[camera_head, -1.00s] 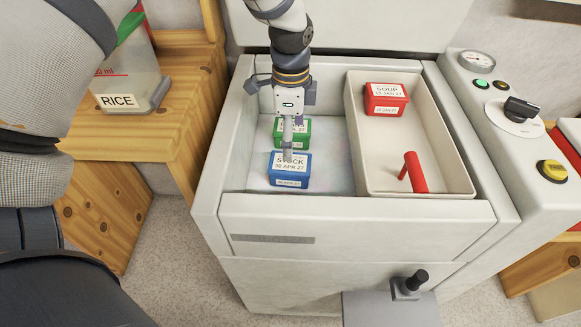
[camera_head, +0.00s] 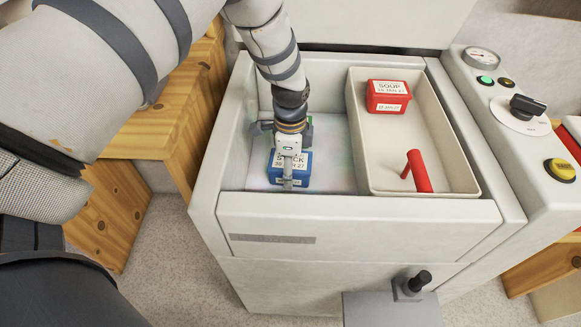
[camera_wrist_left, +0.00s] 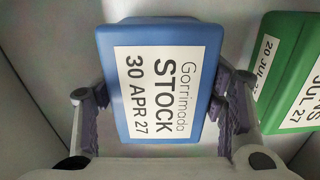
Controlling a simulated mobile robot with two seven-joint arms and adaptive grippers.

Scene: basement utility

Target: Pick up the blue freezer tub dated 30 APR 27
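The blue tub (camera_head: 302,170) sits on the floor of the freezer's left section, partly covered by my left gripper. In the left wrist view the blue tub (camera_wrist_left: 190,125) fills the middle, its white label reading "Gorrimada STOCK 30 APR 27". My left gripper (camera_head: 289,174) is lowered over it from above, fingers spread. The wrist view shows a finger of the left gripper (camera_wrist_left: 162,115) on each side of the tub; firm contact is not visible. My right gripper is not in view.
A pale bin (camera_head: 465,187) to the right holds a red SOUP tub (camera_head: 388,97) and a red handle-like piece (camera_head: 418,172). Freezer walls (camera_head: 350,205) surround the gripper.

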